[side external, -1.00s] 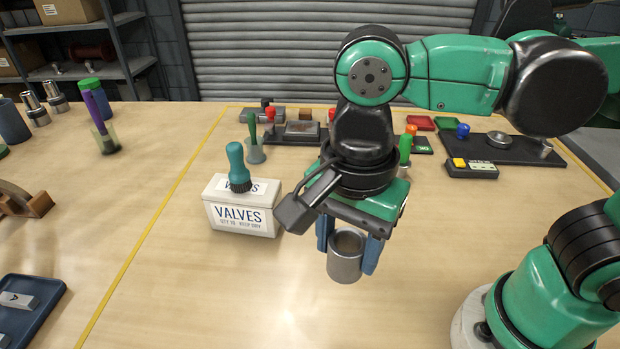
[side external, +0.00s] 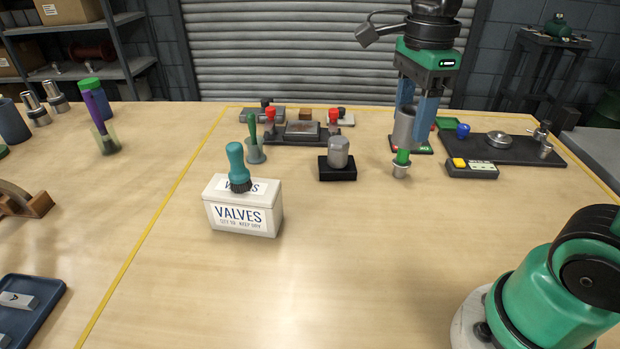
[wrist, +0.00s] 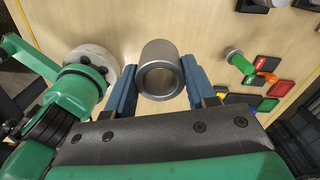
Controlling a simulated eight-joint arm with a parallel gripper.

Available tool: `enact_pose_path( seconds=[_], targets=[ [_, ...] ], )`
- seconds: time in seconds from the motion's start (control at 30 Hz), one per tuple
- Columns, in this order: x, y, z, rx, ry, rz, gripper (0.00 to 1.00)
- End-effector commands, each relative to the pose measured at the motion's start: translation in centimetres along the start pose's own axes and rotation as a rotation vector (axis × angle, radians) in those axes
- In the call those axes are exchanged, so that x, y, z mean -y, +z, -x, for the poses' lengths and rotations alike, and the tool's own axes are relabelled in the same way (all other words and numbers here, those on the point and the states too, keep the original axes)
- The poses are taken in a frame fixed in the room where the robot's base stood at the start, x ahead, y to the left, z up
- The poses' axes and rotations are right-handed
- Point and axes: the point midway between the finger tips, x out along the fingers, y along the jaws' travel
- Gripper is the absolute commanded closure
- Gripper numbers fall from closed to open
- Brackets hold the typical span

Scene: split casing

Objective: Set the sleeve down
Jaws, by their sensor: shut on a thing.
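The sleeve (side external: 404,127) is a grey metal hollow cylinder. My gripper (side external: 413,138) is shut on it with its two blue fingers, at the back right of the bench in the side view. The sleeve looks upright, and its lower end appears just behind or above a green-topped item in a metal holder (side external: 400,170). I cannot tell how high it is above the bench. In the wrist view the sleeve (wrist: 160,62) sits between the fingers, its open end facing the camera.
A black block (side external: 337,174) carrying a grey cylinder (side external: 338,150) stands left of the gripper. A dark tray (side external: 515,150) and button box (side external: 471,168) lie right.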

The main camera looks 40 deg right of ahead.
Motion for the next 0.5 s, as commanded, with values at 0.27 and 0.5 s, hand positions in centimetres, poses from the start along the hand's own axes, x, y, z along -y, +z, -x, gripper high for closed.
enact_pose_path(
  seconds=[0.27, 0.5],
  targets=[
    [1.9, -10.1, 0.1, 0.000, 0.000, -0.476, 1.00],
    [1.0, -15.7, 0.1, 0.000, -0.001, -0.738, 1.00]
  ],
)
